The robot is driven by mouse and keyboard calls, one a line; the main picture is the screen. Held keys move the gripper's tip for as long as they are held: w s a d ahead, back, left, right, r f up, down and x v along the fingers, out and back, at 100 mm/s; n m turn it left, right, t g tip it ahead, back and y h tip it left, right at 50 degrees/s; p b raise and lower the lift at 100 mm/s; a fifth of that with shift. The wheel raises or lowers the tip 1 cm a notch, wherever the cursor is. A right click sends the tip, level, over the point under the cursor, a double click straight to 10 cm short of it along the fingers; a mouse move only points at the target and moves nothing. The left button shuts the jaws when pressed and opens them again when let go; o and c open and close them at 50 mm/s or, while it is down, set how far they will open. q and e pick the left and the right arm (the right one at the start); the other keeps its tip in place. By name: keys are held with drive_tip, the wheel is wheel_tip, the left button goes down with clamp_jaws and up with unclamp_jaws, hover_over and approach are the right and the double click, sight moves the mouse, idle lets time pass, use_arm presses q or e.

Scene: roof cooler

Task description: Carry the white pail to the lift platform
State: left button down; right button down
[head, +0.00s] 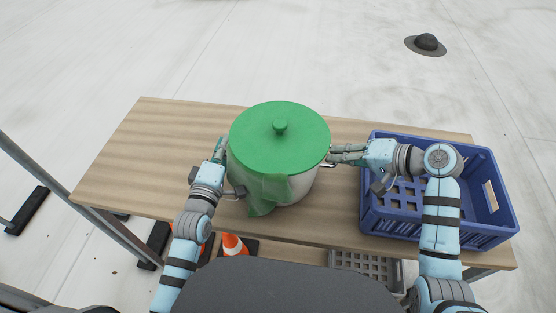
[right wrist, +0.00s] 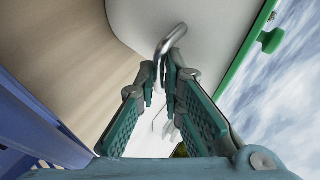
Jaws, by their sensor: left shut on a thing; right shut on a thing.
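The white pail (head: 304,187) is over the wooden table, wearing a green lid (head: 300,140) with a knob; whether it rests on the wood or is slightly raised I cannot tell. My left gripper (head: 221,152) is shut at the pail's left side; its grip point is mostly hidden by the lid's edge. My right gripper (head: 334,156) is shut on the pail's right metal handle. In the right wrist view, the bent handle (right wrist: 172,40) passes between the fingertips of that gripper (right wrist: 165,80), beside the white wall. I cannot make out a lift platform.
A green cloth-like piece (head: 267,192) hangs down the pail's front. A blue crate (head: 488,232) stands on the table (head: 130,165) at the right, under my right arm. An orange cone (head: 233,245) and a grey crate (head: 368,262) are below. The table's left part is clear.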

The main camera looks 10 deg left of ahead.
use_arm(q)
wheel_tip(320, 180, up, 4)
drive_tip(key=p, duration=0.3)
drive_tip(key=shift+r+p, duration=0.25)
drive_tip(key=shift+p, duration=0.15)
drive_tip(key=shift+r, duration=0.3)
drive_tip(key=shift+f, duration=0.2)
